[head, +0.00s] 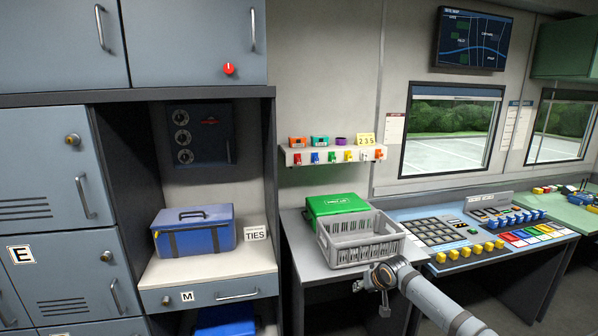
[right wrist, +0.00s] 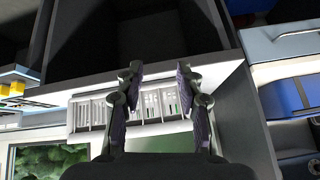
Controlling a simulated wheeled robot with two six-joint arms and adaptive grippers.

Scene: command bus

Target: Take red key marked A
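A small red key (head: 297,159) hangs at the left end of a row of coloured keys on the front of the wall shelf (head: 325,153). Any letter on it is too small to read. My right gripper (head: 371,298) is low in front of the desk, below and right of the keys and well apart from them. In the right wrist view its two fingers (right wrist: 159,80) are spread with nothing between them. The keys cannot be made out in that view. My left gripper is not in view.
A grey crate (head: 347,259) and a green first-aid box (head: 335,205) stand on the desk below the shelf. A button console (head: 440,237) lies to the right. A blue bag (head: 195,231) sits in the cabinet to the left.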

